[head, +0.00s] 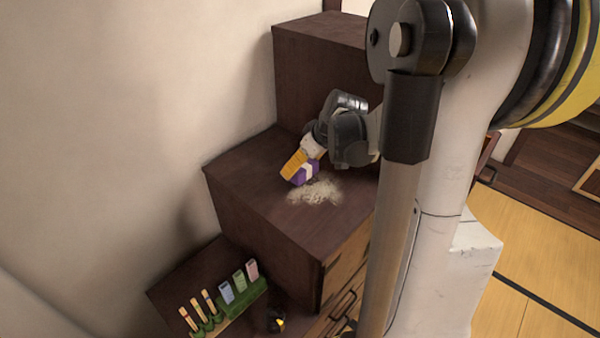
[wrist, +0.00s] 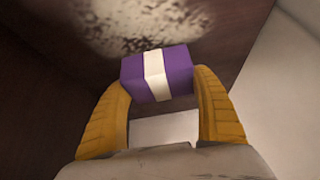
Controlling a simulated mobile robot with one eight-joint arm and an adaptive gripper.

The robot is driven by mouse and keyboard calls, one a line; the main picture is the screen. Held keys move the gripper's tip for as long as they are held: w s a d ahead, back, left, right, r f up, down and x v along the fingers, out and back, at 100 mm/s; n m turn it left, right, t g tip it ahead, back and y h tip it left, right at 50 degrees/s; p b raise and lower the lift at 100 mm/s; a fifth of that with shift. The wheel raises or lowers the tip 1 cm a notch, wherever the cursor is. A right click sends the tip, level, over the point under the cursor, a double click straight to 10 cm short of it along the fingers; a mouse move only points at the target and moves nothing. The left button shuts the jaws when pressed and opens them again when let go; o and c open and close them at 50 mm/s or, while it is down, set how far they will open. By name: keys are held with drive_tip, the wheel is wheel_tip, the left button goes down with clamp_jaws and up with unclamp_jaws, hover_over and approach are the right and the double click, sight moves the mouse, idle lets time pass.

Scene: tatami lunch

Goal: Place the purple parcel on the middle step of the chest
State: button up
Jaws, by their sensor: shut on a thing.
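The purple parcel (wrist: 178,70) with a white band shows between the two yellow fingers of my gripper (wrist: 160,92) in the wrist view. My gripper is shut on it. In the head view the parcel (head: 304,173) is at the end of my gripper (head: 297,169), over the middle step (head: 245,165) of the dark wooden chest, close to its surface. I cannot tell whether the parcel touches the step. A finger hides part of the parcel in the head view.
A pale powdery patch (head: 315,191) lies on the middle step beside the parcel. The taller step (head: 320,70) rises behind. The lower step holds a green rack (head: 240,302) with several coloured pieces and a small black-and-yellow object (head: 277,321). A wall stands to the left.

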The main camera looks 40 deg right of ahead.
drive_tip(key=shift+f, duration=1.3)
drive_tip(key=o, duration=1.3)
drive_tip(key=shift+f, duration=0.1)
drive_tip(key=shift+s+r, duration=0.15)
drive_tip(key=shift+r, duration=0.4)
drive_tip(key=a+p+v, duration=0.1)
drive_tip(key=p+v, duration=0.1)
drive_tip(key=v, duration=0.9)
drive_tip(key=shift+m+t+h, duration=0.3)
drive_tip(key=shift+m+t, duration=0.2)
drive_tip(key=shift+t, duration=0.1)
drive_tip(key=s+a, duration=0.2)
drive_tip(key=a, duration=0.6)
drive_tip(key=s+a+r, duration=0.1)
drive_tip(key=s+a, duration=0.2)
drive_tip(key=a, duration=0.5)
drive_tip(key=s+a, duration=0.3)
drive_tip(key=a, duration=0.5)
drive_tip(key=shift+s+a+r, duration=0.15)
drive_tip(key=shift+s+r, duration=0.05)
drive_tip(key=shift+r, duration=0.15)
